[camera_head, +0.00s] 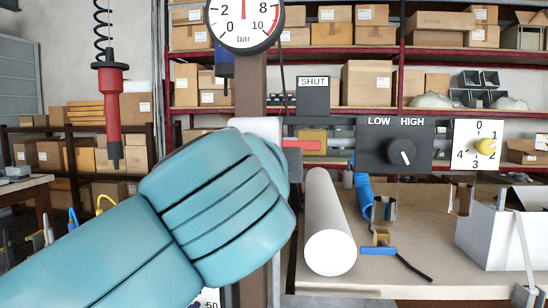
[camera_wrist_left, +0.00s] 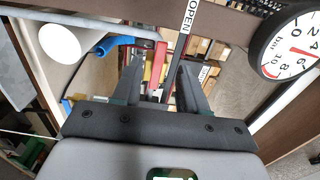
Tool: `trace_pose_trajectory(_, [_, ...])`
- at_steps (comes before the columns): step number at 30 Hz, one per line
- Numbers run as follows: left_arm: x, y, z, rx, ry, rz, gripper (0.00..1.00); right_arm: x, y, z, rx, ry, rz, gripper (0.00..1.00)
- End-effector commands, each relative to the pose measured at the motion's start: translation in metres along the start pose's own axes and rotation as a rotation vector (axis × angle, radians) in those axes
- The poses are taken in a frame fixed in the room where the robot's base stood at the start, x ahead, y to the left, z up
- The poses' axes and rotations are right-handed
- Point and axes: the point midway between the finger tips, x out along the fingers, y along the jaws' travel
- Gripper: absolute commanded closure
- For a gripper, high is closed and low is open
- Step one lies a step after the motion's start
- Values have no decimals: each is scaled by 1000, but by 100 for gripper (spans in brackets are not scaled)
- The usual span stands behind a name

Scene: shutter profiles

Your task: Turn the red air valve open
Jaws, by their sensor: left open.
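In the head view my left forearm and wrist (camera_head: 215,205), teal and rounded, reach in from the left and cover most of the valve area. A short red piece (camera_head: 305,144), likely part of the red air valve, shows just right of the wrist. A SHUT plate (camera_head: 313,95) hangs above it. In the left wrist view my left gripper (camera_wrist_left: 160,70) is open, with its two dark fingers apart. Red bars show beyond and between the fingers; I cannot tell valve handle from shelf frame there. An OPEN label (camera_wrist_left: 189,17) is above the fingers. My right gripper is out of view.
A pressure gauge (camera_head: 244,20) sits at the top of the brown post (camera_head: 251,85). A white roll (camera_head: 328,225) lies on the bench (camera_head: 420,225). A red hanging tool (camera_head: 109,100) is at left.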

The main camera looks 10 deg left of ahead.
Motion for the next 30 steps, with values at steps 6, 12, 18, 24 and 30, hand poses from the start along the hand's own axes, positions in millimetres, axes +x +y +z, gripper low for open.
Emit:
trace_pose_trajectory(6, [-48, 0, -1, -1, 4, -2, 57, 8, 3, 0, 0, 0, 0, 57])
trace_pose_trajectory(12, [-65, 0, 0, 0, 1, 0, 57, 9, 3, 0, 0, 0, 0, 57])
trace_pose_trajectory(18, [-67, 0, 0, 0, 0, 0, 57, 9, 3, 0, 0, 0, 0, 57])
trace_pose_trajectory(24, [-67, 0, 0, 0, 0, 0, 57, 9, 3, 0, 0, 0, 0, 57])
trace_pose_trajectory(30, [-69, 0, 2, 0, 0, 0, 57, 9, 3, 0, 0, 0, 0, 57])
